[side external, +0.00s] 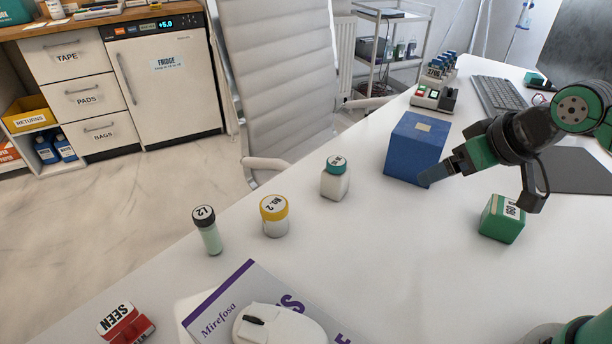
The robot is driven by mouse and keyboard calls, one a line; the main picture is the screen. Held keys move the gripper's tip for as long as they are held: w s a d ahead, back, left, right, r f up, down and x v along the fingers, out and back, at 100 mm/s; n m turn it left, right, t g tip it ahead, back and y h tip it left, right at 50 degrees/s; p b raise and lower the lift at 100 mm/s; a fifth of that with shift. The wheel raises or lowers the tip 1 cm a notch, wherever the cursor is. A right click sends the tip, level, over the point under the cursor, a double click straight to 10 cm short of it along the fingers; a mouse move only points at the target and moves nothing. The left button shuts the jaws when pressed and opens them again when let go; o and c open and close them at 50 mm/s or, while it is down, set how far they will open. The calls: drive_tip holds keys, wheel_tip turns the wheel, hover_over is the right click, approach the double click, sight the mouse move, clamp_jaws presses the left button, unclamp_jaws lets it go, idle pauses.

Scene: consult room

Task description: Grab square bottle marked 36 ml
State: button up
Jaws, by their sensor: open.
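A white square-shouldered bottle (335,184) with a teal cap stands upright on the white table, near its far edge. The small label on its cap is too small to read. My gripper (438,172) is open, to the right of the bottle and well apart from it. It is in front of the right side of a blue box (408,150), and I cannot tell whether it touches the box. No bottle is in my gripper.
Left of the bottle stand a yellow-capped jar (274,222) and a black-capped vial (208,236). A green labelled box (501,222) sits below my arm. A mouse (275,325) lies on a printed pad (222,306); a red SEEN block (125,325) is at left. The table's middle is clear.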

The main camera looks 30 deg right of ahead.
drive_tip(key=m, duration=0.1)
drive_tip(key=m+g+y, duration=0.4)
drive_tip(key=m+y, duration=0.7)
drive_tip(key=m, duration=0.6)
hover_over(343, 160)
drive_tip(key=s+d, duration=0.1)
drive_tip(key=shift+w+d+f+m+y, duration=0.15)
drive_tip(key=shift+f+m+y, duration=0.05)
drive_tip(key=shift+m+y, duration=0.25)
drive_tip(key=shift+w+d+f+m+y, duration=0.15)
drive_tip(key=shift+m+y, duration=0.2)
drive_tip(key=shift+m, duration=0.2)
drive_tip(key=shift+f, duration=0.25)
wheel_tip(343, 160, down, 4)
drive_tip(key=shift+r+y, duration=0.15)
drive_tip(key=shift+y, duration=0.15)
drive_tip(key=f, duration=0.3)
drive_tip(key=shift+a+f, duration=0.15)
drive_tip(key=shift+a, duration=0.05)
drive_tip(key=shift+x, duration=0.8)
drive_tip(key=shift+w+a+f, duration=0.1)
drive_tip(key=shift+w+a, duration=0.1)
drive_tip(key=shift+a, duration=0.25)
clamp_jaws()
